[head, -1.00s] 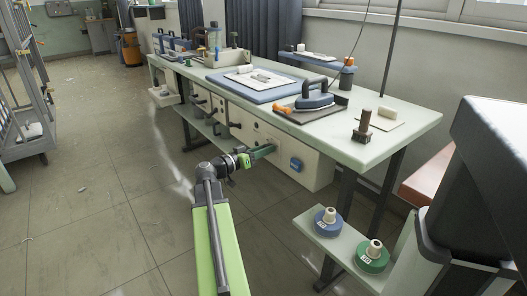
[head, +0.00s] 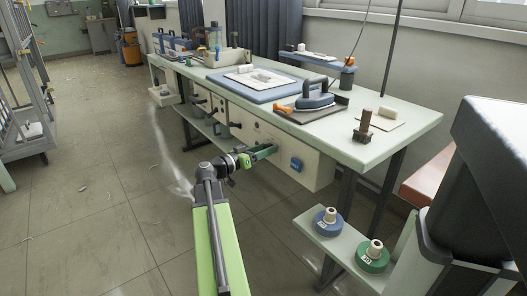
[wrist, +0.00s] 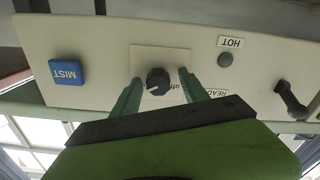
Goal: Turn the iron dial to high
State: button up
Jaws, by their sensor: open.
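The iron dial is a round black knob (wrist: 158,80) on a pale square plate (wrist: 176,50) in the wrist view, where the panel's lettering appears upside down. My gripper (wrist: 160,76) is open, with one green finger on each side of the knob. Whether the fingers touch the knob I cannot tell. The lettering beside the dial is partly hidden by my right-hand finger. In the head view my gripper (head: 272,149) is at the white front panel (head: 310,170) under the bench top, and the dial is not discernible there.
A blue MIST button (wrist: 66,72) is left of the dial in the wrist view. A grey HOT lamp (wrist: 225,60) and a dark handle (wrist: 289,100) are on the right. The iron (head: 315,100) stands on the bench (head: 375,150).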

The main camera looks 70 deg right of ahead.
jog(key=v, duration=1.7)
jog(key=shift+a, duration=0.25)
